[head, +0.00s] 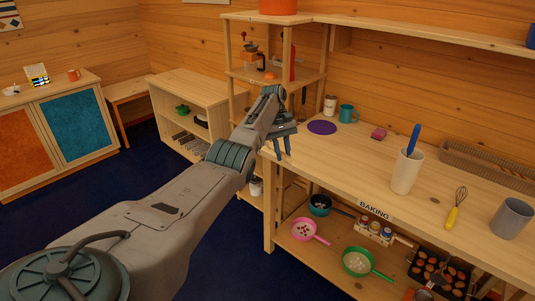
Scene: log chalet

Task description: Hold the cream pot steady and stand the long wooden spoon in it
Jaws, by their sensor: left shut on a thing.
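The cream pot (405,172) stands upright on the wooden worktop (345,153), right of centre. A blue-handled utensil (413,140) leans in it, its lower end hidden inside. My left gripper (284,149) is at the worktop's left end, well to the left of the pot and not touching it. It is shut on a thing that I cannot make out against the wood. I cannot pick out the long wooden spoon. My right gripper is not in view.
On the worktop are a purple disc (322,127), a teal mug (347,113), a pink item (379,133), a yellow-handled whisk (455,209), a grey mug (512,218) and a long basket (488,164). An open shelf unit (232,75) stands behind my left gripper.

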